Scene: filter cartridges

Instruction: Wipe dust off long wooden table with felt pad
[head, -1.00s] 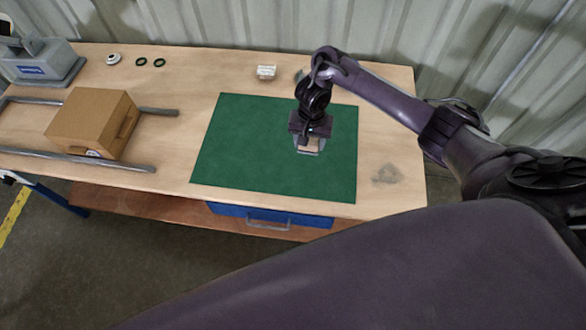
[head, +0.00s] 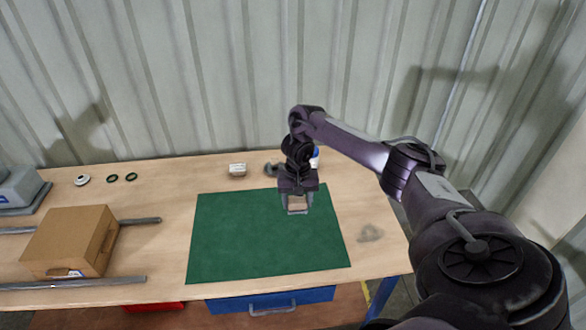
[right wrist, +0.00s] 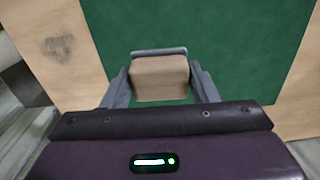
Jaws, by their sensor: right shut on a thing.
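The long wooden table (head: 160,205) runs along the wall. A grey dust smudge (head: 370,233) lies on its bare wood right of the green mat; it also shows in the right wrist view (right wrist: 56,48). My right gripper (head: 298,207) is over the right part of the mat, pointing down. In the right wrist view its fingers are shut on a tan block with a grey edge (right wrist: 160,78), which seems to be the felt pad. I cannot tell whether the pad touches the mat. My left gripper is not in view.
The green mat (head: 240,245) covers the table's middle. A cardboard box (head: 70,240) sits between metal rails (head: 80,283) at the left. A small white block (head: 237,170), two dark rings (head: 131,177) and a white round part (head: 82,180) lie at the back. A blue drawer (head: 225,303) hangs below the front edge.

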